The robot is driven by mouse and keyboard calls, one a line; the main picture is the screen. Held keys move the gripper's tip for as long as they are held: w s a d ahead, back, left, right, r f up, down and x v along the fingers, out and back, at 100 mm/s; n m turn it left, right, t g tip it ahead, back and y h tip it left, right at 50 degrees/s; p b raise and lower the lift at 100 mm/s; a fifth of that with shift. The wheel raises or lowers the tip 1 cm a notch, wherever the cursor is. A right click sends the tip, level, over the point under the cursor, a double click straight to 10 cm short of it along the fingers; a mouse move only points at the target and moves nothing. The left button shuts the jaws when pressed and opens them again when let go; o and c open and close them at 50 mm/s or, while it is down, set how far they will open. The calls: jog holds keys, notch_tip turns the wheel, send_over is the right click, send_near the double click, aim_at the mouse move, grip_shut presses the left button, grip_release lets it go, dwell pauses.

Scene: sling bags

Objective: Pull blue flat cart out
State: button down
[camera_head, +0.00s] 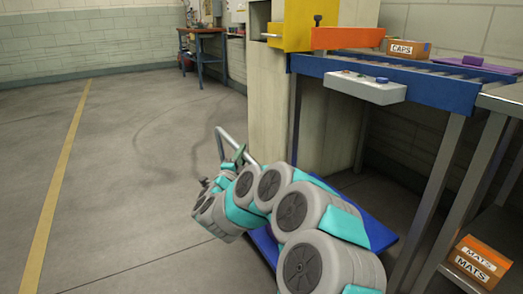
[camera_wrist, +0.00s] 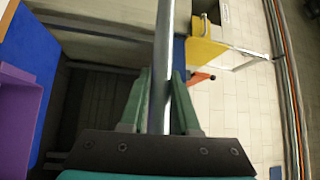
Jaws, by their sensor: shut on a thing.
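The blue flat cart shows in the head view as a blue deck (camera_head: 374,226) low beside the pale pillar, largely hidden behind my arm. Its grey tube handle (camera_head: 221,136) rises at the deck's far left end. My gripper (camera_head: 239,156) is at this handle, partly hidden by my arm. In the wrist view the green fingers of my gripper (camera_wrist: 160,100) stand on both sides of the metal handle tube (camera_wrist: 164,45) and are shut on it. The wheels of the cart are hidden.
A conveyor with a blue frame (camera_head: 430,86) stands on the right, carrying a CAPS box (camera_head: 408,49). A MATS box (camera_head: 477,262) sits on a low shelf. The pale pillar (camera_head: 267,110) is close to the handle. Open floor (camera_head: 130,150) lies left, with a yellow line.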

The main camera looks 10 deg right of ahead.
jog(key=s+a, duration=0.2)
jog(key=a, duration=0.3)
jog(key=shift+a, duration=0.35)
jog(key=shift+r, duration=0.1)
jog(key=c, duration=0.7)
grip_release()
jog(key=shift+w, duration=0.1)
jog(key=shift+o, duration=0.2)
jog(key=v, duration=0.7)
jog(key=shift+s, duration=0.4)
jog(key=shift+a, duration=0.2)
